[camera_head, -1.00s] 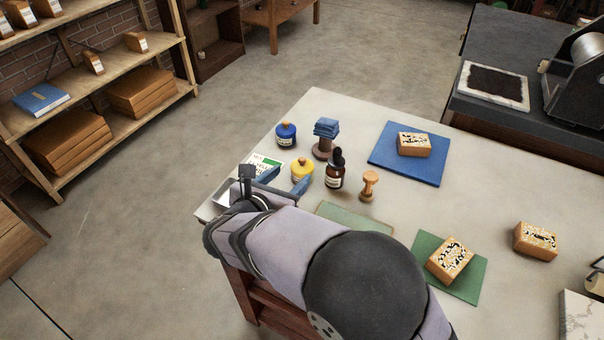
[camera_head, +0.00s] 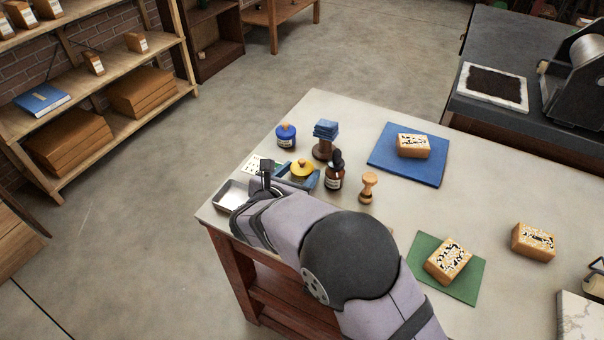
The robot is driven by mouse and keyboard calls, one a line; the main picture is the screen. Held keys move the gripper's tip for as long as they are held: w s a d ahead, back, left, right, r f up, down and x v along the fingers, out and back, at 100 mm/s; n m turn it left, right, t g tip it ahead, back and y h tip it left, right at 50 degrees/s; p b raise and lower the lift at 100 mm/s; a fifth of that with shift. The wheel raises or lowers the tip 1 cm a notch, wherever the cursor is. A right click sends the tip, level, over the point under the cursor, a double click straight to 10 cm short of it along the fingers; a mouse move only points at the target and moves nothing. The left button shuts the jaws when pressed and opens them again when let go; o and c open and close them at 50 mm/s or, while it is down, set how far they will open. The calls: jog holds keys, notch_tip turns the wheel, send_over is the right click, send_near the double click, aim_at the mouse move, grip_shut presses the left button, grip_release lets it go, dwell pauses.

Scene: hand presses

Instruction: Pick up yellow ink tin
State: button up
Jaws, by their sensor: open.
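The yellow ink tin (camera_head: 302,168) stands on the pale table near its left end. Its yellow lid and small knob show, and its lower body is mostly hidden by my gripper. My gripper (camera_head: 299,177) is open and low over the table, with one blue-grey finger to the left of the tin and the other to its right. The tin appears to be between the fingers. I cannot tell whether either finger touches it.
A dark dropper bottle (camera_head: 334,172) stands close to the right finger. Behind are a blue ink tin (camera_head: 286,136) and a stand with blue cloths (camera_head: 325,136). A wooden stamp (camera_head: 368,187) is to the right. A metal tray (camera_head: 232,195) and a printed card (camera_head: 254,163) lie left.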

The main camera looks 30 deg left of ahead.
aim_at(307, 164)
jog(key=shift+p+x, duration=0.6)
jog(key=shift+x, duration=2)
jog(key=shift+r, duration=0.15)
jog(key=c, duration=1)
jog(key=shift+r, duration=0.15)
jog(key=shift+c, duration=0.2)
notch_tip(307, 164, up, 10)
